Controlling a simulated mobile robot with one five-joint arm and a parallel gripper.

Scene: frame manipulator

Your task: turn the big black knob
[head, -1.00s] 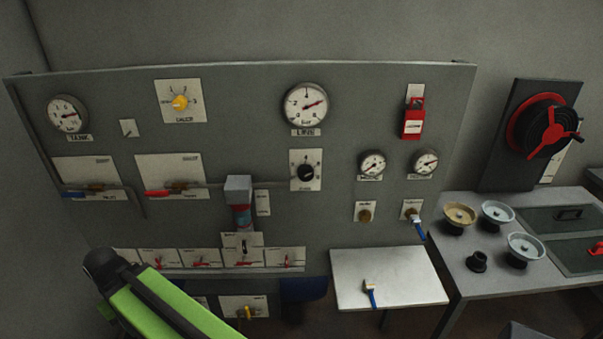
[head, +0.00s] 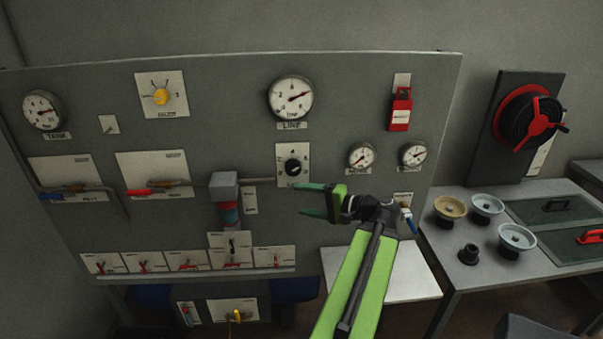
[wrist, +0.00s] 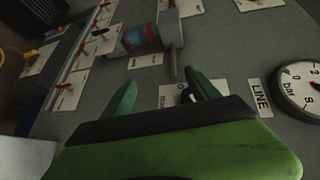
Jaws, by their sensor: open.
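The big black knob (head: 293,167) sits on a white plate (head: 288,150) on the grey panel, below the LINE gauge (head: 291,97). My gripper (head: 303,199) is open and empty, with its green fingers pointing left, just below and right of the knob in the head view. I cannot tell its exact distance from the panel. In the wrist view the two open fingers of my gripper (wrist: 160,95) show, and part of the knob (wrist: 187,96) shows beside the right finger, which hides the rest.
A grey box with a red and blue cylinder (head: 224,186) juts out left of the knob. Small gauges (head: 361,156) and a red lockout tag (head: 400,110) are to the right. A white shelf (head: 395,280) lies below my arm, and a table with valve wheels (head: 487,204) stands at right.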

